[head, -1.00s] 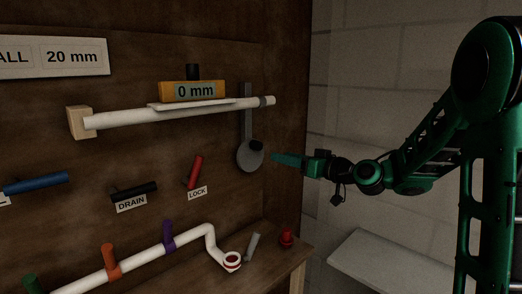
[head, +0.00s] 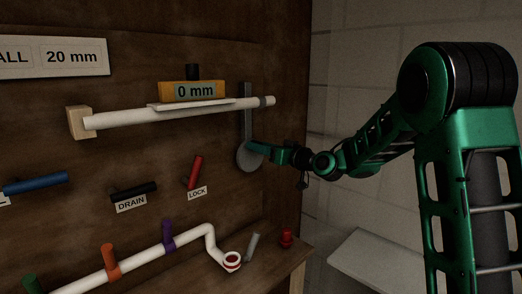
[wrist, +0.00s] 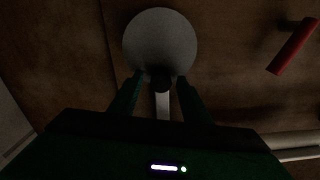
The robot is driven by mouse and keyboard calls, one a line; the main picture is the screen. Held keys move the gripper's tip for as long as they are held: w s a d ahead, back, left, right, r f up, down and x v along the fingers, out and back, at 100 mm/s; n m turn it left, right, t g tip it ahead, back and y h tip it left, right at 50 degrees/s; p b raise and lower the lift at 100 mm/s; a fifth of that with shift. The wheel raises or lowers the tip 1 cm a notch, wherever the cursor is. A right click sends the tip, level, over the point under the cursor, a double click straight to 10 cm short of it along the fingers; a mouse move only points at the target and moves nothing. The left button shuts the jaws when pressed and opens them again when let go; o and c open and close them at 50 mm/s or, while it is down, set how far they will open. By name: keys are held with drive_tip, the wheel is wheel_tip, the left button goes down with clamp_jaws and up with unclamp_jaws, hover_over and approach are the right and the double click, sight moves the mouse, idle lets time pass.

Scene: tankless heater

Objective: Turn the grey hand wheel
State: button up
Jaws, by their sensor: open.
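The grey hand wheel (head: 249,161) is a round disc on the wooden panel, below the right end of the white pipe. It also shows in the wrist view (wrist: 160,38), face on, with a dark knob (wrist: 161,79) at its edge. My gripper (head: 256,147) reaches in from the right, at the wheel's knob. In the wrist view my gripper (wrist: 160,88) is open, with one finger on each side of the knob. I cannot tell whether the fingers touch it. In the head view the fingers hide the knob.
A red LOCK lever (head: 194,172) is left of the wheel, and a black DRAIN lever (head: 134,191) is further left. Above is the white pipe (head: 190,112) with an orange gauge reading 0 mm (head: 193,92). A red knob (head: 286,238) stands on the ledge below.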

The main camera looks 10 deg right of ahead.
drive_tip(key=c, duration=1)
drive_tip(key=shift+c, duration=0.2)
drive_tip(key=w+d+f+m, duration=0.2)
drive_tip(key=d+f+m, duration=0.2)
drive_tip(key=m, duration=1.3)
drive_tip(key=shift+w, duration=0.3)
drive_tip(key=shift+f, duration=0.15)
